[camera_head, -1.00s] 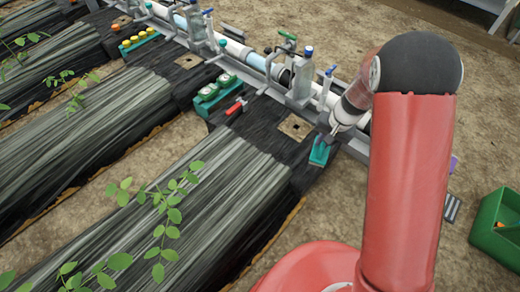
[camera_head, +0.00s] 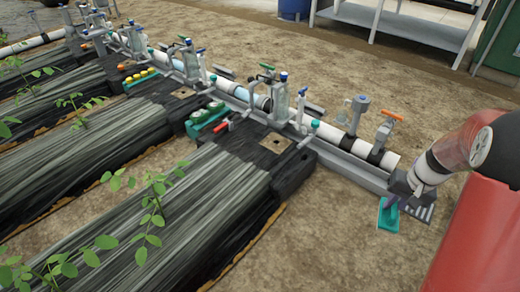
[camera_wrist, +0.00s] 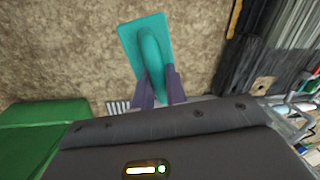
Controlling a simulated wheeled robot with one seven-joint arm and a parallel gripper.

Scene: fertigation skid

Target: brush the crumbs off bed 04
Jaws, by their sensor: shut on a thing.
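My gripper (camera_head: 392,203) is shut on a teal brush (camera_head: 388,217). In the wrist view, its purple fingers (camera_wrist: 159,82) grip the raised handle of the brush (camera_wrist: 136,42), with bare soil behind it. The brush is to the right of the nearest bed (camera_head: 175,215), which is covered in dark streaked film. A square tan plate (camera_head: 275,143) lies on the black block at that bed's far end. I cannot read any bed number or make out crumbs.
A row of white pipe (camera_head: 335,136) with valves runs along the bed ends. A red-handled item (camera_head: 221,126) and a green holder (camera_head: 206,116) stand by the nearest bed. A green container (camera_wrist: 40,135) is at lower left in the wrist view. Bare soil lies between bed and gripper.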

